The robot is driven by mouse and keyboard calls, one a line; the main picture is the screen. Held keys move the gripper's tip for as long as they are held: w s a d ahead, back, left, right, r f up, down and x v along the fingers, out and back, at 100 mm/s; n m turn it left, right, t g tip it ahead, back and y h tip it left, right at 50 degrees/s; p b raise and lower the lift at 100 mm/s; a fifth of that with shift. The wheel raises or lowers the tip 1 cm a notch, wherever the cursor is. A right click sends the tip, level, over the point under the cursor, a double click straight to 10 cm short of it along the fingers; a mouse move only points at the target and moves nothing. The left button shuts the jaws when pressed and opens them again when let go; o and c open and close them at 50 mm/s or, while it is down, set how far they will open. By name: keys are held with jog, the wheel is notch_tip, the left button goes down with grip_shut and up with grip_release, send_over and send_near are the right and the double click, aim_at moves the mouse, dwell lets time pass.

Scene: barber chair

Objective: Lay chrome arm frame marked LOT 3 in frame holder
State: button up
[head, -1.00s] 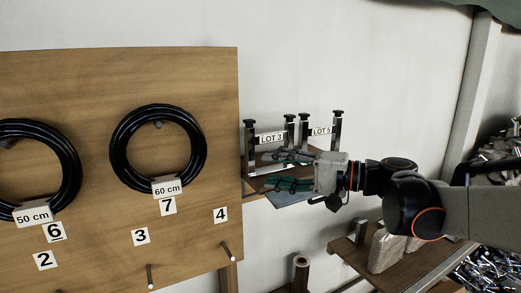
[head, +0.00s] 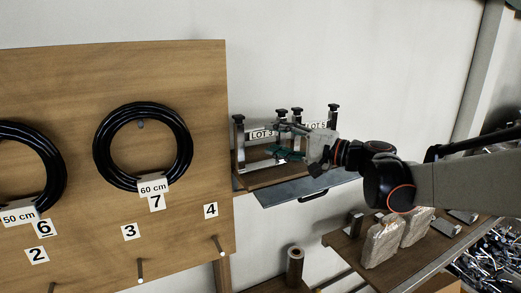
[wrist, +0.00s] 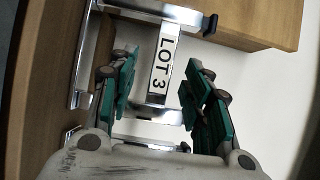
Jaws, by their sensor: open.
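The chrome arm frame marked LOT 3 (head: 262,134) stands upright on a wooden shelf, with dark knobs on top of its posts. In the wrist view its white LOT 3 label plate (wrist: 163,62) lies between my fingers. My gripper (head: 282,142) is open, with green-padded fingers, also seen in the wrist view (wrist: 160,80). The fingers straddle the label bar, with gaps visible on both sides. A second chrome frame marked LOT 5 (head: 333,118) stands to the right, partly hidden behind my gripper. I cannot identify the frame holder.
A wooden board (head: 210,90) with black hose rings (head: 143,146) and numbered pegs is close on the left. A grey tray (head: 300,190) juts out below the frames. A lower shelf (head: 345,245) holds wrapped packs (head: 382,243). White wall lies behind.

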aim_at(263, 134)
jog(key=shift+a, duration=0.3)
jog(key=shift+w+a+r, duration=0.15)
jog(key=shift+w+a, duration=0.2)
jog(key=shift+w, duration=0.15)
jog(key=p+x, duration=0.1)
jog(key=x, duration=0.3)
jog(key=shift+w, duration=0.1)
grip_shut()
